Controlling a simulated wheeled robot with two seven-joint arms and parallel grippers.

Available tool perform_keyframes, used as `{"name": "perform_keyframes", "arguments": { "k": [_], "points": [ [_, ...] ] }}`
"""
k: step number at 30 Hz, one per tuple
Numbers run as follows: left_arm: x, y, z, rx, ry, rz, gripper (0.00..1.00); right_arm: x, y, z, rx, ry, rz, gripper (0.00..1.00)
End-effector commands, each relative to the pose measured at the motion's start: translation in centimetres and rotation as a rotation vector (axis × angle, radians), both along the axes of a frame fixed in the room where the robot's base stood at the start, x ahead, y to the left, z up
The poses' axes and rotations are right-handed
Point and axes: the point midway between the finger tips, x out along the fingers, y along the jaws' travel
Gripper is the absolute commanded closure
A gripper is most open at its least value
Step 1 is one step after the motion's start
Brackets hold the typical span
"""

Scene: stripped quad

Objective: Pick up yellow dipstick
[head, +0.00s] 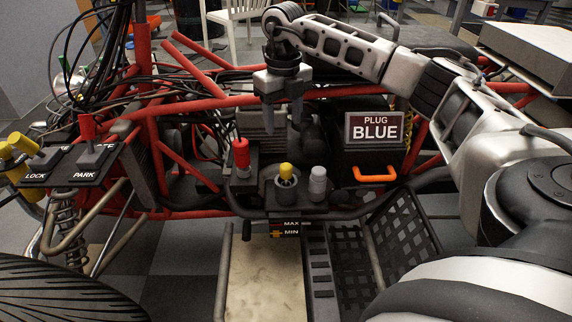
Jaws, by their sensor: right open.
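The yellow dipstick (286,173) stands upright in a dark round fitting on the lower middle of the quad, its yellow knob on top. My right gripper (283,119) comes in from the right and points down above the dipstick, slightly left of it. Its two fingers are apart with nothing visible between them. It does not touch the dipstick. My left gripper is not in view.
A red-capped part (241,154) stands left of the dipstick and a pale-capped one (318,182) right of it. Red frame tubes (215,103) cross behind the gripper. A black box with an orange handle (375,174) and a "PLUG BLUE" sign (374,129) is to the right.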

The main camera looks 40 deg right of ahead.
Motion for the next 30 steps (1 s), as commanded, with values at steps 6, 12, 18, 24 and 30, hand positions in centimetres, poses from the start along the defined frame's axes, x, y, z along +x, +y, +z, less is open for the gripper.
{"name": "perform_keyframes", "arguments": {
  "k": [6, 12, 18, 24, 30],
  "points": [
    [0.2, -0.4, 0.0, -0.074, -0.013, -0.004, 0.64, -0.1, -0.3, -4.5, -0.009, 0.007, -0.005, 0.46],
    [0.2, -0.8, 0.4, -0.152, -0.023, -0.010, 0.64, -0.1, -0.3, -8.4, -0.008, 0.005, -0.002, 0.46],
    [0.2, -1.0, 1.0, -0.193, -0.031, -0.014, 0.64, 0.0, -0.2, -10.2, -0.006, 0.003, 0.000, 0.46],
    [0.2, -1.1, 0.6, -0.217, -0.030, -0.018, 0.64, 0.0, -0.4, -11.6, -0.006, 0.004, -0.002, 0.46],
    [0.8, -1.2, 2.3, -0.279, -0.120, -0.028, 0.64, 0.0, -0.9, -14.7, -0.006, 0.005, 0.000, 0.46]
  ]
}}
